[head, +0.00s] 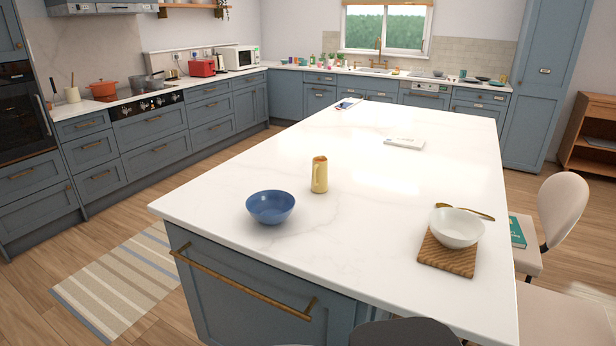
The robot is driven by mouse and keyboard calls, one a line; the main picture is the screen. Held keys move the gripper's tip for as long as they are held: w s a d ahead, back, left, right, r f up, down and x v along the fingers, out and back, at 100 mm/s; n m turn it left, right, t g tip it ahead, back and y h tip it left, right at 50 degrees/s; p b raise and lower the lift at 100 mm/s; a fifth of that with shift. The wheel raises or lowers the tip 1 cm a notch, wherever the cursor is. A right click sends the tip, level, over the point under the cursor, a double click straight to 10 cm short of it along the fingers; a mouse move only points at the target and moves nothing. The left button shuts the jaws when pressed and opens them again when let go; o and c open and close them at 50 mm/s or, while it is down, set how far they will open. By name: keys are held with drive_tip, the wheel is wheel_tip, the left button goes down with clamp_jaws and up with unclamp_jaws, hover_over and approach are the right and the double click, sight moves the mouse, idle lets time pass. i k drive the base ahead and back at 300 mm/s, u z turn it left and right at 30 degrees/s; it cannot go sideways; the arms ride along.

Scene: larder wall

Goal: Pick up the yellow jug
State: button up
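The yellow jug (319,175) stands upright on the white island worktop (350,225), in the front half of it. It is small, with a darker inside showing at its open top. A blue bowl (270,207) stands in front of it and to its left, apart from it. My gripper is not in view, and nothing touches the jug.
A white bowl (456,228) sits on a wooden board (448,256) at the right edge, with a gold-coloured spoon (466,211) by it. A white book-like item (404,143) lies further back. A pale chair (562,205) stands at the right. The worktop around the jug is clear.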

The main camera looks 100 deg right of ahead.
sight(320, 164)
drive_tip(key=z, duration=0.05)
drive_tip(key=k, duration=1.1)
drive_tip(key=z, duration=0.15)
